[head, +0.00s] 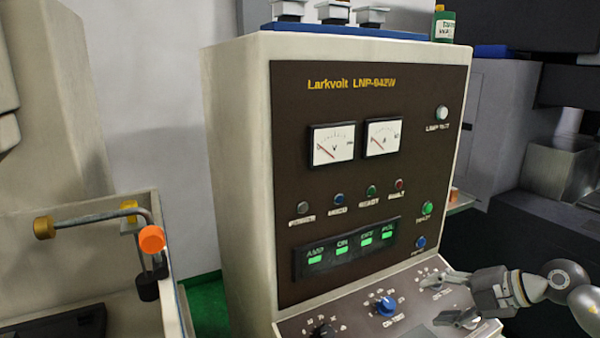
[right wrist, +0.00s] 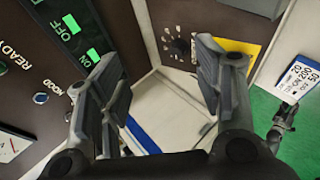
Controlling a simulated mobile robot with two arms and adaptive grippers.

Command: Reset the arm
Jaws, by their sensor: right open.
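My right gripper (head: 449,298) is open and empty at the lower right of the head view. It is in front of the sloped lower panel of the Larkvolt cabinet, near the blue rotary knob (head: 386,306). In the right wrist view its two fingers (right wrist: 160,88) stand wide apart with nothing between them. Beyond them are a black knob (right wrist: 180,46) with marks around it and a pale panel (right wrist: 170,115). I cannot tell from these views whether the fingers touch the cabinet. My left gripper is not in the head view.
The cabinet's dark front panel (head: 375,180) carries two meters, lamps and lit green buttons. At the left is an open pale tank (head: 95,206) with a bent pipe and orange knob (head: 151,239). A dark machine (head: 530,100) stands right. Green floor (right wrist: 265,105) shows in the wrist view.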

